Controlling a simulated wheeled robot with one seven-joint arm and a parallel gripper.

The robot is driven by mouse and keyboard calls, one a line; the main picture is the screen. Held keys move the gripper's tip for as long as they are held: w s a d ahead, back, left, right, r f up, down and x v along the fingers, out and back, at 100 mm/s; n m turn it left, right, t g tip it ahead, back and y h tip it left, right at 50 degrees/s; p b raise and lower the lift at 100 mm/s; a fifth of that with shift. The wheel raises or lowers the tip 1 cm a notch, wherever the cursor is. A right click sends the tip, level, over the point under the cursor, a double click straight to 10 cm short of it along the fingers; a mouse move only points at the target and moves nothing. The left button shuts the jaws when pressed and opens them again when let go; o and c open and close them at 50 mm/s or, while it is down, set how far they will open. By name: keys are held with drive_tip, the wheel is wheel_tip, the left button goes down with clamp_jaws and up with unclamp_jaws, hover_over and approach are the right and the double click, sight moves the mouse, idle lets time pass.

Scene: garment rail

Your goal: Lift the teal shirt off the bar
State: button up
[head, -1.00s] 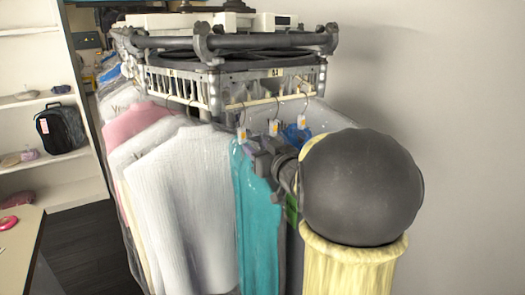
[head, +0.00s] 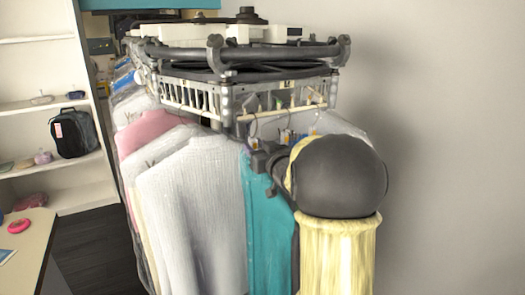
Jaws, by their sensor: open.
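The teal shirt (head: 266,240) hangs in the head view from the rack's bar (head: 284,110), right of a white knitted garment. Hangers and small tags show at the bar, but my arm hides part of them and the shirt's right side. My gripper (head: 262,163), dark grey, is open at the shirt's upper part, in front of it in the picture. I cannot tell whether the gripper touches the shirt or its hanger, as the fingers are small and overlap the cloth.
White garments (head: 195,215) and a pink one (head: 146,132) hang close on the left. The rack's metal frame (head: 240,75) stands above and behind. A shelf with a dark backpack (head: 74,132) and a table (head: 25,240) are at the left. A plain wall is at right.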

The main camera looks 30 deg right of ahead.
sight(252, 138)
drive_tip(key=shift+w+a, duration=0.2)
drive_tip(key=shift+w, duration=1.5)
drive_tip(key=shift+s, duration=0.1)
drive_tip(key=shift+s, duration=0.1)
clamp_jaws()
drive_tip(key=shift+r+p, duration=0.15)
drive_tip(key=shift+p, duration=0.15)
drive_tip(key=shift+r+p, duration=1.1)
drive_tip(key=shift+r, duration=0.5)
drive_tip(key=shift+s+d+b, duration=0.15)
drive_tip(key=shift+s+b, duration=0.65)
drive_tip(key=shift+s, duration=2.65)
